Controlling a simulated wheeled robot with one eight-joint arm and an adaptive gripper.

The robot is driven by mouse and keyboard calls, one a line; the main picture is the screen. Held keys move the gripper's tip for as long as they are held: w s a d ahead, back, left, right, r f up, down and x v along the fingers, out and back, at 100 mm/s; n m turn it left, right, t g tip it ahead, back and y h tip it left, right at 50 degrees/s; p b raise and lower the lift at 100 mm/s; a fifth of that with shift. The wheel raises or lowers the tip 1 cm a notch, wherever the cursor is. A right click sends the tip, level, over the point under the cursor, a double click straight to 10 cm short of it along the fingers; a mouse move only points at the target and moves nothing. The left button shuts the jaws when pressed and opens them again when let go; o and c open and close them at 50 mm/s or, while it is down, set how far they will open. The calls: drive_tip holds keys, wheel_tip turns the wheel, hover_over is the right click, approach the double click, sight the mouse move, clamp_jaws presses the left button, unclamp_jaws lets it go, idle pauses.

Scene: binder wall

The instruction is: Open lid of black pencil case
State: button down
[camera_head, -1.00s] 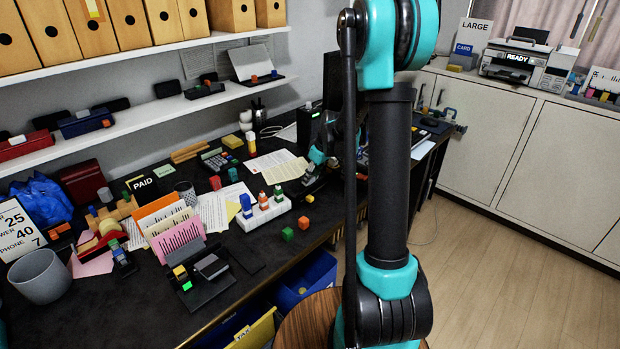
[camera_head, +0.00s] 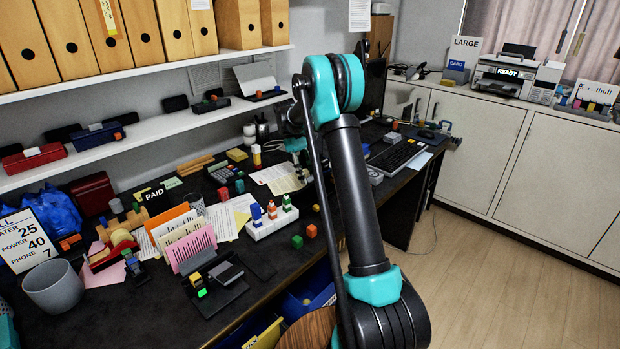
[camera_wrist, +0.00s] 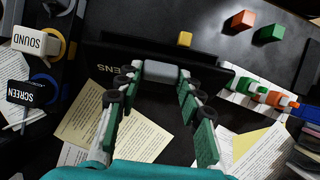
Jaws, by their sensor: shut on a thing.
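In the wrist view, a black case (camera_wrist: 101,54) with the letters "ENS" showing lies below my gripper. A grey tab (camera_wrist: 161,71) sits at its edge. My gripper (camera_wrist: 160,77) is shut on this tab, with a finger at each end of it. A small yellow block (camera_wrist: 184,39) shows just beyond the tab. I cannot tell how far the lid is raised. In the head view, my arm covers much of the case and the fingers.
A white stamp rack (camera_head: 272,221) stands nearby, with a green cube (camera_head: 297,241) and an orange cube (camera_head: 311,231). Papers lie around the case. "SOUND" (camera_wrist: 35,40) and "SCREEN" (camera_wrist: 28,93) labels stand at the wrist view's left. A shelf (camera_head: 150,127) runs above the desk.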

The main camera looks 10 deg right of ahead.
drive_tip(key=shift+w+a+g+h, duration=0.35)
drive_tip(key=shift+w+g+h, duration=0.1)
drive_tip(key=shift+g+h, duration=0.05)
idle(0.3)
drive_tip(key=c, duration=1)
unclamp_jaws()
drive_tip(key=shift+o, duration=0.2)
drive_tip(key=shift+r, duration=0.1)
drive_tip(key=v, duration=0.7)
drive_tip(key=shift+w, duration=0.15)
drive_tip(key=shift+a+r, duration=0.1)
drive_tip(key=shift+r, duration=0.05)
drive_tip(key=shift+c, duration=0.4)
